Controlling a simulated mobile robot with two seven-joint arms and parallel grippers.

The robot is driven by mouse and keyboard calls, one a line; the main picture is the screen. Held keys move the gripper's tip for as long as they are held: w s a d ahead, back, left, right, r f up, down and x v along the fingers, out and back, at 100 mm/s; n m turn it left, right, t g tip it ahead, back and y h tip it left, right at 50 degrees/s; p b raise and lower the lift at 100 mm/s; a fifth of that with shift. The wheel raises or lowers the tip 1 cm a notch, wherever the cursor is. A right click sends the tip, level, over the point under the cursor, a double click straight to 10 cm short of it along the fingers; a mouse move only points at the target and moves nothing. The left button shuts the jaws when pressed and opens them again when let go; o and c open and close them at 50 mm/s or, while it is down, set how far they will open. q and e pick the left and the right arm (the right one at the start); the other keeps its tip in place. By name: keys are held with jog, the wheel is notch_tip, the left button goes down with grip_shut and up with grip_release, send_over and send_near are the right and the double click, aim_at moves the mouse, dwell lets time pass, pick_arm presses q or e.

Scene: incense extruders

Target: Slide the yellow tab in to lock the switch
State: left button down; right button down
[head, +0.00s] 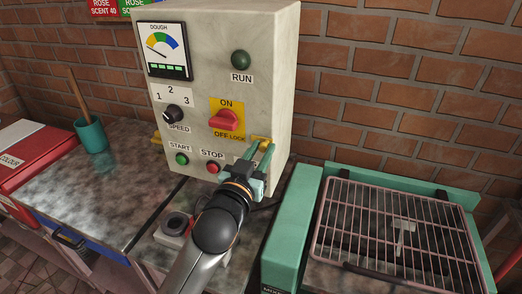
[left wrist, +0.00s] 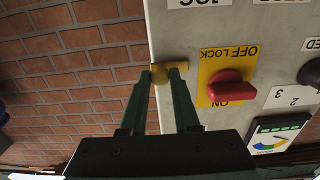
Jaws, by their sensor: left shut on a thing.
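The yellow tab (head: 261,138) is at the lower right of the pale control box's front face, beside the LOCK label. My left gripper (head: 263,147) is shut on it. In the left wrist view, which shows the box upside down, the tab (left wrist: 160,77) has a rounded knob between the two green fingertips (left wrist: 167,72), and a flat yellow bar runs behind them toward the switch plate. The red switch handle (head: 224,120) sits on a yellow plate between ON and OFF; it also shows in the left wrist view (left wrist: 230,90). My right gripper is out of view.
The speed knob (head: 173,113), green start button (head: 182,159) and red stop button (head: 213,168) are on the same face. A green-framed wire rack (head: 395,230) stands to the right. A teal cup (head: 91,134) stands left on the worktop (head: 75,190).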

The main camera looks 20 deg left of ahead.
aim_at(254, 138)
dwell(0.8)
pick_arm(q)
jog(key=a+p, duration=0.1)
jog(key=a, duration=0.2)
jog(key=shift+r, duration=0.1)
jog(key=shift+w, duration=0.1)
jog(key=c, duration=0.7)
grip_release()
jog(key=shift+a, duration=0.1)
